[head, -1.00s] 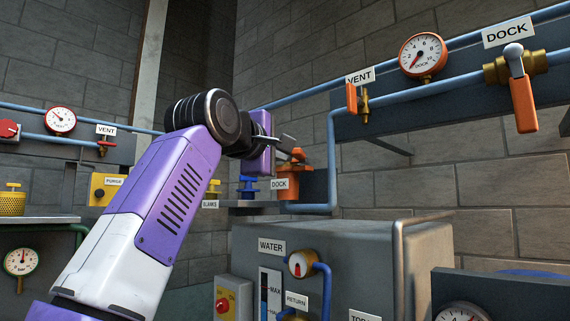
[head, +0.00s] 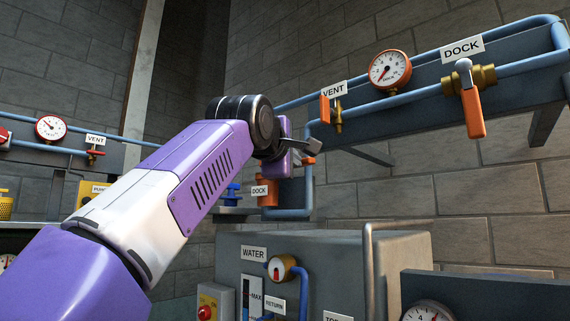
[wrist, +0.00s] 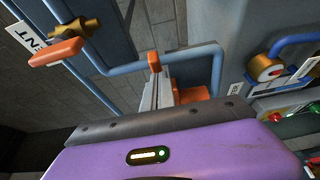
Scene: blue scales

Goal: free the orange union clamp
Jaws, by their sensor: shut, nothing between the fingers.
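In the wrist view the shut fingers (wrist: 163,92) point up the picture. A small orange piece (wrist: 154,62) shows at their tips, and a larger orange body (wrist: 191,95) shows just right of them. I cannot tell whether the fingers touch the orange parts.
A blue pipe (head: 308,182) bends close beside the clamp. An orange-handled VENT valve (head: 326,110) and a DOCK valve (head: 472,112) sit on the wall panel at upper right. A grey WATER cabinet (head: 340,265) stands below, with a rail on top. A blue fitting (head: 232,194) is left of the clamp.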

